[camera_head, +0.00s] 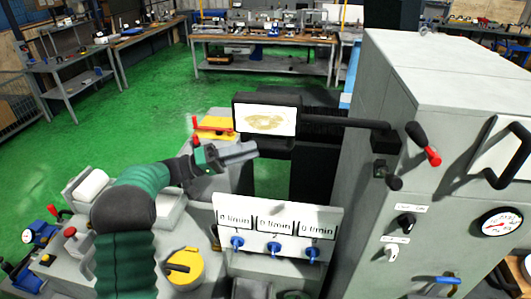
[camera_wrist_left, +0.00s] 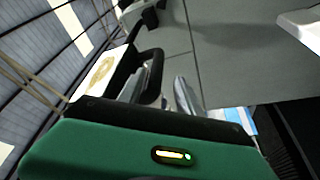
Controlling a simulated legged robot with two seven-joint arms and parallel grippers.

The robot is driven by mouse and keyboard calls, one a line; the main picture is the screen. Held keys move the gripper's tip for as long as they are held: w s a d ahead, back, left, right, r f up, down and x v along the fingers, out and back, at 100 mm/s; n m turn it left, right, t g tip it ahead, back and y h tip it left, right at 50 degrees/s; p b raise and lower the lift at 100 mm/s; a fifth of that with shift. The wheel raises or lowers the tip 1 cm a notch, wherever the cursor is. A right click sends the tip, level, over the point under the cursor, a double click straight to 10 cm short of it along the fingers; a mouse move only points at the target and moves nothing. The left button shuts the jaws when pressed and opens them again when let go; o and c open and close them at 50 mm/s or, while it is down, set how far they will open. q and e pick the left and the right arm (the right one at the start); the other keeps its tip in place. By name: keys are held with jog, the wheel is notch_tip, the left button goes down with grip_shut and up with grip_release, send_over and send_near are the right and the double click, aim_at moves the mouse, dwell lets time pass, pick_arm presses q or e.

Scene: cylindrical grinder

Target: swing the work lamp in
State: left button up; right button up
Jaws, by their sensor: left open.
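The work lamp (camera_head: 265,120) is a black-framed rectangular head with a lit white face. A dark horizontal arm (camera_head: 345,122) joins it to the grey cabinet at right. My left gripper (camera_head: 238,153) is open and empty, just below and left of the lamp head in the head view. In the left wrist view the lamp (camera_wrist_left: 100,72) shows at the left with a black loop-like part (camera_wrist_left: 152,72), beyond the open fingers (camera_wrist_left: 160,92). Whether a finger touches the lamp I cannot tell. My right gripper is not in view.
The tall grey cabinet (camera_head: 445,75) stands at right with a red-tipped lever (camera_head: 425,145), knobs and a gauge (camera_head: 498,223). A panel with several displays and blue valves (camera_head: 275,225) stands below the lamp. A yellow round part (camera_head: 186,266) is near my arm. Workbenches (camera_head: 262,40) stand behind the green floor.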

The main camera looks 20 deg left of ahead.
pick_arm(q)
jog(key=b+v, duration=0.3)
jog(key=v, duration=0.8)
jog(key=shift+a, duration=0.25)
jog(key=shift+d, duration=0.15)
